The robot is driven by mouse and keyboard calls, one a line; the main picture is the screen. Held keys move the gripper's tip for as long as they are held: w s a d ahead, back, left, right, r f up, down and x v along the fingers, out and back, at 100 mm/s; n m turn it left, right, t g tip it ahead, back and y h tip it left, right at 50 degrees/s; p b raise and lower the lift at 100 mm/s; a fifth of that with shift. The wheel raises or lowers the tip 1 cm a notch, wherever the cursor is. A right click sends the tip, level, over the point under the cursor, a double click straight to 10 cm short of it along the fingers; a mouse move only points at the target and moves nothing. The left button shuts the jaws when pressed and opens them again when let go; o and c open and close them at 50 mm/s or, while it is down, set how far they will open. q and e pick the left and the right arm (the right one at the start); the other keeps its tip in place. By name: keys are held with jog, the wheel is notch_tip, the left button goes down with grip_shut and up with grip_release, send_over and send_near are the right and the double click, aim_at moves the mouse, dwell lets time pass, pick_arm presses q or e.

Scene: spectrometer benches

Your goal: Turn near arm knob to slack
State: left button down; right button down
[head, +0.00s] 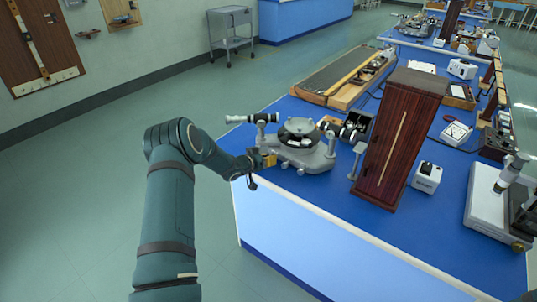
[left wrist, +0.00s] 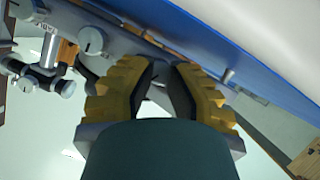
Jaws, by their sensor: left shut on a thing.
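The grey spectrometer (head: 311,158) stands at the left end of the blue bench, with a dark round table on top and a telescope tube (head: 250,118) pointing left. My left gripper (head: 266,160), with yellow fingers, is at the left side of its base. In the left wrist view the fingers (left wrist: 162,72) are close together, with dark pads facing each other. They are shut on a small part at the spectrometer's edge, which the pads mostly hide; I cannot read its turn. Grey knobs (left wrist: 91,41) show to the left, beside partly readable lettering. My right gripper is not in view.
A tall dark wooden box (head: 405,135) stands right of the spectrometer, with a small white device (head: 427,178) beside it. A long wooden track (head: 340,75) lies behind. The blue bench (head: 310,190) is bare along its front edge, and open floor lies left of it.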

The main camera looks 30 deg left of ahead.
pick_arm(q)
jog(key=shift+w+a+r+n+h+p, duration=0.1)
jog(key=shift+n+h+p, duration=0.1)
jog(key=shift+n+h, duration=0.3)
jog(key=shift+w+r+n+h+p, duration=0.15)
jog(key=shift+n+h, duration=0.15)
jog(key=shift+n, duration=0.3)
jog(key=shift+s+f+n+t+h, duration=0.1)
jog(key=shift+n+t+h, duration=0.2)
jog(key=shift+n, duration=0.4)
jog(key=c, duration=0.8)
grip_release()
jog(key=shift+f, duration=0.15)
jog(key=shift+s+f, duration=0.15)
jog(key=shift+f, duration=0.05)
jog(key=shift+s+a, duration=0.2)
jog(key=shift+s, duration=0.2)
jog(key=r+v, duration=0.1)
jog(key=v, duration=0.6)
